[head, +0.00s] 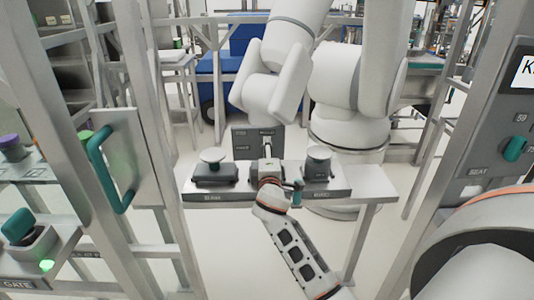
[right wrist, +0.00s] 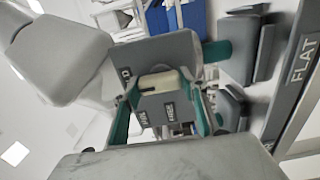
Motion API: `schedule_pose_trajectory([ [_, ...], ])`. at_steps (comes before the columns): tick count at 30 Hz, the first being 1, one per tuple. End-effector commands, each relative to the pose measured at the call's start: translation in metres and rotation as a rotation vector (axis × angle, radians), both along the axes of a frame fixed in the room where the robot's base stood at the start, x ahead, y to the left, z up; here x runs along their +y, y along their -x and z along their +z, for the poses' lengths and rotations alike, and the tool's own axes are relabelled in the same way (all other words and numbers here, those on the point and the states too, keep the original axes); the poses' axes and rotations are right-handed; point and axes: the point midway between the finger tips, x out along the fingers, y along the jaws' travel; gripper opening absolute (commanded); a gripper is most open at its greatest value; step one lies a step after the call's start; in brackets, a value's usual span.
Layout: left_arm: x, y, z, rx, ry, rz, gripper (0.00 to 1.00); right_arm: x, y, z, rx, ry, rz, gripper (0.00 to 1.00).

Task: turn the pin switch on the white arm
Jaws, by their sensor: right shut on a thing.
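The white arm (head: 272,85) stands behind the small table in the head view. A dark upright panel (head: 243,134) with small labels stands in front of it, and a pale pin switch (head: 267,145) shows on that panel. In the right wrist view the pin switch (right wrist: 160,82) is a cream, rounded piece on a grey labelled plate (right wrist: 185,50). My right gripper (head: 268,168) reaches in from the bottom right. In the wrist view its teal-padded fingers (right wrist: 164,108) are on either side of the switch, shut on it. My left gripper is out of view.
The small table (head: 368,184) carries two dark units with round knobs, left (head: 212,158) and right (head: 318,154), close beside my gripper. A grey frame with a teal handle (head: 104,172) stands at left. A grey panel with a teal knob (head: 514,148) stands at right.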

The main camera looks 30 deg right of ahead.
Motion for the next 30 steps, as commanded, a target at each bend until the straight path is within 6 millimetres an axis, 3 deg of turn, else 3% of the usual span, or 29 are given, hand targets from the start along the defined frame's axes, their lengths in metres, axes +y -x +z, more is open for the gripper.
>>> schedule_pose_trajectory([
  [11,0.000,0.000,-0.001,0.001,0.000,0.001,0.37,0.000,0.000,-0.001,-0.002,-0.008,0.000,0.21],
  [12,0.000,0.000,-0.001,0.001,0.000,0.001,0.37,0.000,0.000,-0.001,-0.002,-0.008,0.000,0.50],
  [13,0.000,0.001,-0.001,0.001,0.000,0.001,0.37,0.000,0.000,-0.001,-0.002,-0.008,0.000,0.58],
  [14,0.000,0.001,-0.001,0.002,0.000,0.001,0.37,0.000,0.000,-0.001,-0.002,-0.008,0.000,0.60],
  [25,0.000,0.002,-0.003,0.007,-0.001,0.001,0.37,0.002,0.002,0.000,-0.002,-0.006,0.001,0.60],
  [30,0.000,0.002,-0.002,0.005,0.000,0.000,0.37,0.013,0.019,-0.001,-0.003,-0.009,0.002,0.60],
])
